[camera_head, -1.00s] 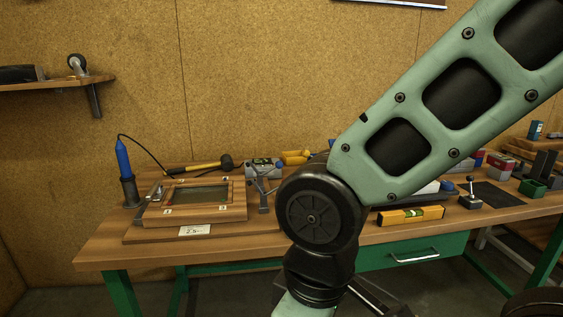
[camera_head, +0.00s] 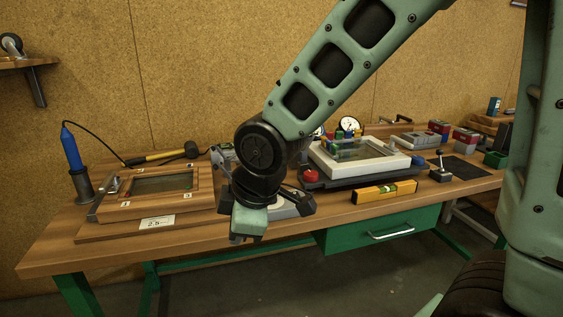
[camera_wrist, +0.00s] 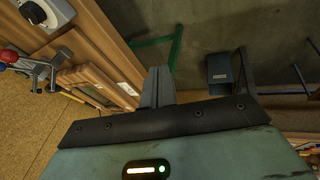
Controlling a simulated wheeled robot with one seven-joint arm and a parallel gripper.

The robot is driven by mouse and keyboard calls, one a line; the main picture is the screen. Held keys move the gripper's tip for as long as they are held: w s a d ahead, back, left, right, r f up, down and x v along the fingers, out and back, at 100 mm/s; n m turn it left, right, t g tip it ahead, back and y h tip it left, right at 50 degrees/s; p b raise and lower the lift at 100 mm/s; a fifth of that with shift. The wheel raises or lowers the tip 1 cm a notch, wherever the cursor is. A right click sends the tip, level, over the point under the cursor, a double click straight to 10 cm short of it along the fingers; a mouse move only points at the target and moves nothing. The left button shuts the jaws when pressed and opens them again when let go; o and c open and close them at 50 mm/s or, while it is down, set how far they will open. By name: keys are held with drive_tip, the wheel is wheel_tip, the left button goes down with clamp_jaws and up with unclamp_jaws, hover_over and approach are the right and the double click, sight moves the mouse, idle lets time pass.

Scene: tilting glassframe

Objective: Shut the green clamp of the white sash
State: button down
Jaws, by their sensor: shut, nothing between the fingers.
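The white sash (camera_head: 365,160), a pale frame around a glass pane, lies on a dark base on the bench, right of my arm in the head view. Small coloured parts, among them green, yellow and blue, show near its back left edge; I cannot tell which is the green clamp or how it stands. My gripper (camera_head: 247,238) hangs low at the bench's front edge, left of the sash and apart from it. In the wrist view my gripper (camera_wrist: 158,75) is shut and empty, its fingers together. The white sash cannot be made out there.
A wooden frame (camera_head: 195,183) lies on the left of the bench (camera_head: 290,232). A red button (camera_head: 311,176) is at the dark base's left end. A yellow level (camera_head: 384,192) lies in front of the sash. A hammer (camera_head: 165,155) and blue-handled tool (camera_head: 72,148) are further left.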

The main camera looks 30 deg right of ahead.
drive_tip(key=w+d+n+t+b, duration=0.1)
drive_tip(key=w+d+n+t, duration=0.1)
drive_tip(key=w+d, duration=0.3)
drive_tip(key=w+d+f+n+t+b, duration=0.1)
drive_tip(key=w+d+n+b, duration=0.1)
drive_tip(key=w, duration=0.4)
drive_tip(key=w+d+f+n+t+b, duration=0.1)
drive_tip(key=w+d+n+t+b, duration=0.1)
drive_tip(key=w+d, duration=0.4)
drive_tip(key=shift+w+d+f+n+t, duration=0.1)
drive_tip(key=shift+d+n+t, duration=0.05)
drive_tip(key=shift+d+n, duration=0.3)
drive_tip(key=shift+w+d+f+n+t, duration=0.1)
drive_tip(key=shift+d+n+t, duration=0.05)
drive_tip(key=shift+d+n, duration=0.3)
drive_tip(key=w+d+n+t+b, duration=0.1)
drive_tip(key=w+d+n, duration=0.1)
drive_tip(key=d, duration=0.4)
drive_tip(key=w+d+n+t+b, duration=0.2)
drive_tip(key=w+d+n, duration=0.1)
drive_tip(key=d+n, duration=0.2)
drive_tip(key=shift+d+r, duration=0.45)
drive_tip(key=shift+d, duration=0.3)
drive_tip(key=w+d+p, duration=0.1)
drive_tip(key=w+p, duration=0.1)
drive_tip(key=w, duration=0.7)
drive_tip(key=shift+d+f, duration=0.4)
